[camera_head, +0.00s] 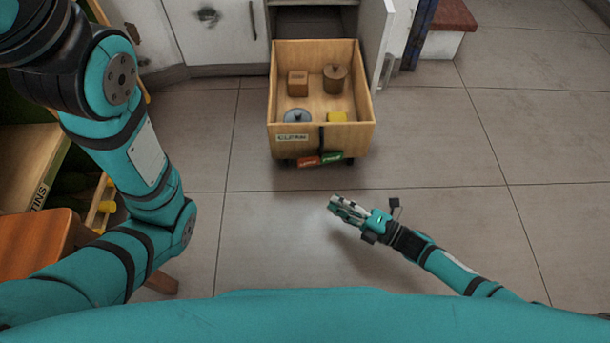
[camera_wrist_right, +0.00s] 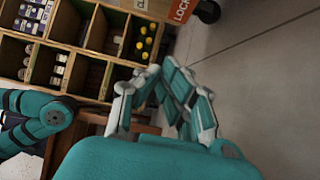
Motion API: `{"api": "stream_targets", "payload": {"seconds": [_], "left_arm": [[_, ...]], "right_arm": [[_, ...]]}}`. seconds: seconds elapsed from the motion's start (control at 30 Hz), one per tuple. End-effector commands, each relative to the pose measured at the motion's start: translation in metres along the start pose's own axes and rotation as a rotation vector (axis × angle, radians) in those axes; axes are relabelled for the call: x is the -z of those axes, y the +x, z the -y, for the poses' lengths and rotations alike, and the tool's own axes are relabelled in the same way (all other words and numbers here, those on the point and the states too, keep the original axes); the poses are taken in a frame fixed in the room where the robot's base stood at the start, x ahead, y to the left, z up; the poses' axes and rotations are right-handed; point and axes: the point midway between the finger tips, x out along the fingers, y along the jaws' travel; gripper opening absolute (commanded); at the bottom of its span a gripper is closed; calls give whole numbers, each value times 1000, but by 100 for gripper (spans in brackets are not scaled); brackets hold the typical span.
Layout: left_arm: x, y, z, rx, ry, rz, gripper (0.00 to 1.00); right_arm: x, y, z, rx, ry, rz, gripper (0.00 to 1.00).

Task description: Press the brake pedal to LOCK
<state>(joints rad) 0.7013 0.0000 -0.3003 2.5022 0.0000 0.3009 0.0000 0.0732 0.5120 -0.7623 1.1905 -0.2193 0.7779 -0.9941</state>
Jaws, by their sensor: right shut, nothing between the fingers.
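A wooden cart (camera_head: 320,95) labelled "CLEAN" stands in the upper middle of the head view. At the bottom of its front are a red-orange pedal (camera_head: 308,161) and a green pedal (camera_head: 332,158). In the right wrist view, the orange pedal (camera_wrist_right: 181,10) reads "LOCK" at the top edge, partly cut off, beside a dark caster (camera_wrist_right: 207,10). My right gripper (camera_head: 333,204) is shut and empty, apart from the pedals and nearer to me. Its fingers (camera_wrist_right: 160,74) show in the wrist view. My left arm shows at the left, but its gripper is out of view.
The cart holds a wooden block (camera_head: 298,84), a brown lidded pot (camera_head: 335,79), a grey lid-like thing (camera_head: 297,116) and a yellow item (camera_head: 337,117). White cabinets (camera_head: 215,32) stand behind. A wooden stool (camera_head: 40,240) is at left. The tiled floor (camera_head: 440,140) at right is clear.

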Motion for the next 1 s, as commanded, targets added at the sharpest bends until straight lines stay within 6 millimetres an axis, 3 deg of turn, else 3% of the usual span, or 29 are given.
{"api": "stream_targets", "payload": {"seconds": [0.37, 0.57, 0.87, 1.0], "left_arm": [[0, -3, 0, 0, 0, 3, 0], [6, -19, -4, 0, 0, 3, 0], [17, -50, -10, 0, 0, 2, 0], [22, -65, -14, -1, 0, 2, 0]], "right_arm": [[0, 6, 0, -1, 1, 0, 0], [0, 37, 3, -5, 0, -1, 0], [0, 101, 4, -4, -1, -1, 0], [-17, 116, 4, -1, -2, 1, 0]]}}
